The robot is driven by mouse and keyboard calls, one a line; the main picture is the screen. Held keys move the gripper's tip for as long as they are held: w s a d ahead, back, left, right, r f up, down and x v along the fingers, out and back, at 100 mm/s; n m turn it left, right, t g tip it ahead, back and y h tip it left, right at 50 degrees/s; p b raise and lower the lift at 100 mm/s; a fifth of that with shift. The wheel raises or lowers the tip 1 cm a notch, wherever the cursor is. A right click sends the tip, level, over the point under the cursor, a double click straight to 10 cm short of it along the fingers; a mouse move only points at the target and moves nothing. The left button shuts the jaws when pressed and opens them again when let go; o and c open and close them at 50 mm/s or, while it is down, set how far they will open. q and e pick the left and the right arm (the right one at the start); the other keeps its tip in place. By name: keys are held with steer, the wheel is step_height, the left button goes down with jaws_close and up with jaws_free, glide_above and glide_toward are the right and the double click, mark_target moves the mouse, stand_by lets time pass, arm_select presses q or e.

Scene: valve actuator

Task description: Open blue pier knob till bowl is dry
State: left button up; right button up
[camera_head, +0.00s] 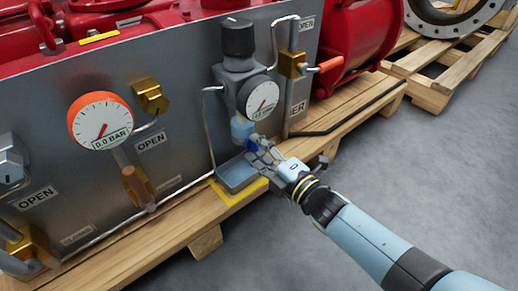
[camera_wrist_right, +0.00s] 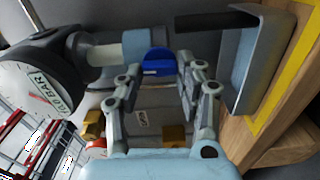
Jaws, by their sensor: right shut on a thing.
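The blue knob (camera_head: 249,144) sits below the light-blue filter bowl (camera_head: 241,127) of the regulator with the black top knob (camera_head: 238,38). My right gripper (camera_head: 258,148) reaches it from the lower right and is shut on it. In the right wrist view the blue knob (camera_wrist_right: 158,62) lies between the two fingers of the gripper (camera_wrist_right: 165,75). The filter bowl (camera_wrist_right: 139,48) shows beside it; I cannot tell whether liquid is inside. My left gripper is not in view.
A grey open tray (camera_head: 222,187) stands just below, on a yellow-marked patch (camera_head: 243,196) of the wooden pallet (camera_head: 190,233). It is close beside my gripper in the wrist view (camera_wrist_right: 243,95). A gauge (camera_head: 262,97) is above the gripper. Grey floor is free at right.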

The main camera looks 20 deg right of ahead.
steer(key=o, duration=1.2)
steer(key=shift+c, duration=0.2)
steer(key=v, duration=1.2)
